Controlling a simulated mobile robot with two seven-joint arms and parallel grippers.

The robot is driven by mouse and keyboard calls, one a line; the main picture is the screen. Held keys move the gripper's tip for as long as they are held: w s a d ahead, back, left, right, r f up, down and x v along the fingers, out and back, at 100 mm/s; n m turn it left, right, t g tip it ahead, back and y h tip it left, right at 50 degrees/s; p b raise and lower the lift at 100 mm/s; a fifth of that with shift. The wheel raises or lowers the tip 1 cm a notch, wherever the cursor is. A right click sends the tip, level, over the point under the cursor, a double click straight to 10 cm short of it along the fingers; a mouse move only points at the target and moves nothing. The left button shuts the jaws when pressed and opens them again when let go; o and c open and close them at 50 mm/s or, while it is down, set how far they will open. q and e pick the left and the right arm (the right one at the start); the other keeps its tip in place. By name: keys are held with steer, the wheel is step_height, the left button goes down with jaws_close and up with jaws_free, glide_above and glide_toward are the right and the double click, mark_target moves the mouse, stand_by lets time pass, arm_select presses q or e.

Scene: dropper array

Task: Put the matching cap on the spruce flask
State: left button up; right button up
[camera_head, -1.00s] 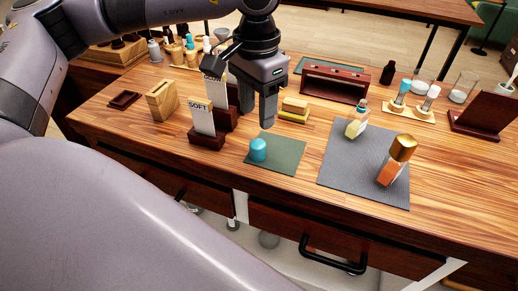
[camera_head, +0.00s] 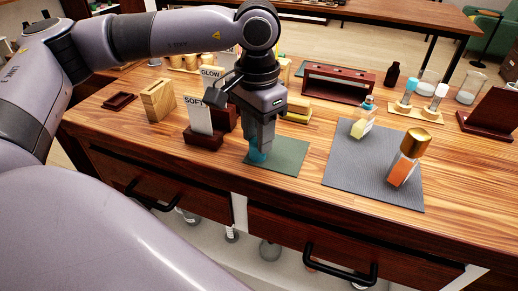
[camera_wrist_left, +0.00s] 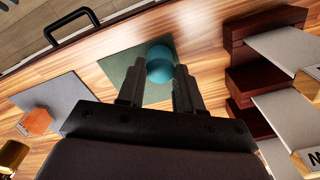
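A teal rounded cap (camera_head: 257,156) stands on a green mat (camera_head: 291,155); it also shows in the left wrist view (camera_wrist_left: 160,66). My left gripper (camera_head: 260,142) points down at the cap. Its fingers are apart, one on each side of the cap, and I see no clear grip on it. A small glass flask with pale yellow liquid (camera_head: 362,126) and a larger orange flask with a gold cap (camera_head: 406,160) stand on a grey mat (camera_head: 365,180). I cannot tell by name which is the spruce flask. My right gripper is out of view.
Dark stands with SOFT (camera_head: 198,117) and GLOW cards are close left of my left gripper. A wooden block holder (camera_head: 159,101) stands further left. A dark red rack (camera_head: 338,86), yellow blocks (camera_head: 296,111) and a vial tray (camera_head: 415,111) are behind. The table front edge is near.

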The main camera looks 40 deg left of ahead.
arm_select(q)
steer(key=c, duration=0.3)
steer(key=shift+r+p, duration=1.65)
steer(key=shift+r, duration=0.9)
